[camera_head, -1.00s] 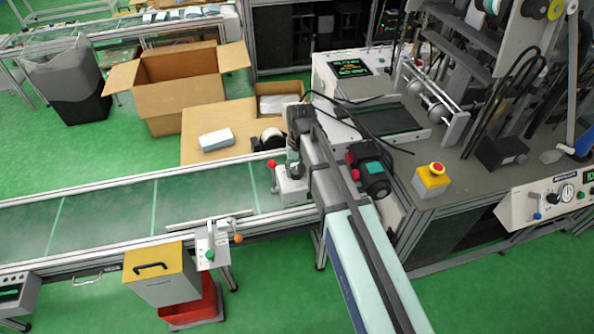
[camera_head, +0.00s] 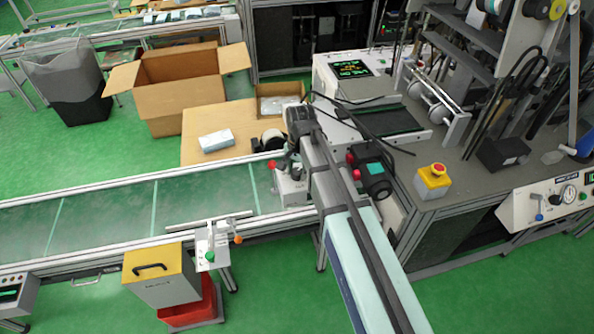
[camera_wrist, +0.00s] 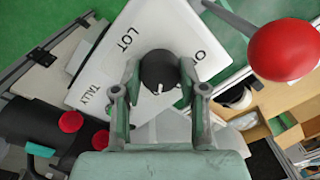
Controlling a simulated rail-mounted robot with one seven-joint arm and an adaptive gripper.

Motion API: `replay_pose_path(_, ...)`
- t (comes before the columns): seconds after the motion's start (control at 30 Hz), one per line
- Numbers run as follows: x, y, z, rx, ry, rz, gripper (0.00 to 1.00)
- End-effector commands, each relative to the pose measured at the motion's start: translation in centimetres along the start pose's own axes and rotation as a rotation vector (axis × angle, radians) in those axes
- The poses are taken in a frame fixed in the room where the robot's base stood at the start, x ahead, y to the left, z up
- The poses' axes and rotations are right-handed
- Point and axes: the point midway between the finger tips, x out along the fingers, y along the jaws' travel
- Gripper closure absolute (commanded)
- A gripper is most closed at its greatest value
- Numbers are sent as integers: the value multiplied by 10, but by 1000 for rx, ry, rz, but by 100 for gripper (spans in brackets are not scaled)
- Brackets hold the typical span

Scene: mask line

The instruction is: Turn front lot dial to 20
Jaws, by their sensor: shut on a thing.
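The front lot dial (camera_wrist: 158,72) is a dark round knob with a white pointer mark, on a white panel (camera_wrist: 129,37) in the wrist view. The panel carries the words LOT and TALLY and a "0" near its right side. My gripper (camera_wrist: 160,88) is shut on the dial, one finger on each side. The number 20 is not visible, so I cannot read the setting. In the head view the panel's small white box (camera_head: 291,187) stands at the conveyor's near right end, and my gripper and wrist partly cover it.
A red ball-ended lever (camera_wrist: 284,50) is close to the right of the dial in the wrist view. A black device with red buttons (camera_head: 372,175) sits just right of my arm in the head view. The conveyor (camera_head: 110,215) stretches left, empty.

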Motion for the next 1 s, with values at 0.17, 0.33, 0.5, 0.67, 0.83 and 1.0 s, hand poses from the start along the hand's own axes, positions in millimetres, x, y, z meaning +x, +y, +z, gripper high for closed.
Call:
replay_pose_path(0.17, 1, 1, 1, 12, -2, 4, 93)
replay_pose_path(0.33, 1, 2, 1, 12, -2, 4, 93)
replay_pose_path(0.5, 1, 1, 1, 12, -2, 3, 33)
replay_pose_path(0.67, 1, 1, 1, 11, -1, 2, 33)
replay_pose_path(0.83, 0, 0, 0, 10, -1, 1, 33)
replay_pose_path(1.0, -11, 0, 0, 10, 1, -1, 33)
